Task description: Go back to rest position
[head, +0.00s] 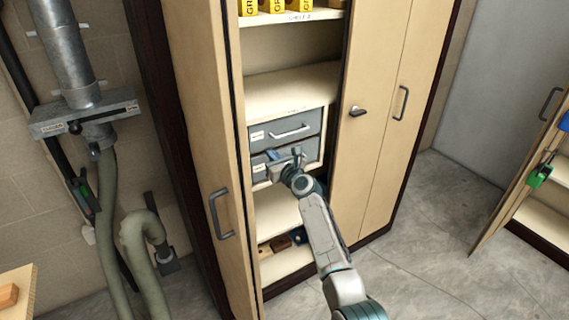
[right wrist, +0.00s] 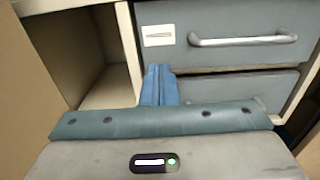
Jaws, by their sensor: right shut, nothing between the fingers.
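My right arm reaches from the bottom of the head view to the open cabinet. My right gripper (head: 275,155) is in front of the two grey drawers, beside the lower drawer (head: 262,158). In the right wrist view the blue fingers (right wrist: 160,85) are together, with nothing between them. They point at the left part of the drawers, below the upper drawer's label. Whether they touch the lower drawer I cannot tell. The upper drawer (head: 308,122) looks shut. My left gripper is not in view.
The cabinet's left door (head: 195,130) stands open close to my right arm. Its right doors (head: 368,150) look closed. Yellow boxes (head: 273,5) stand on the top shelf. Grey pipes run along the left wall. Another open cabinet door (head: 525,180) is at the right. Grey floor (head: 440,230) lies clear between.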

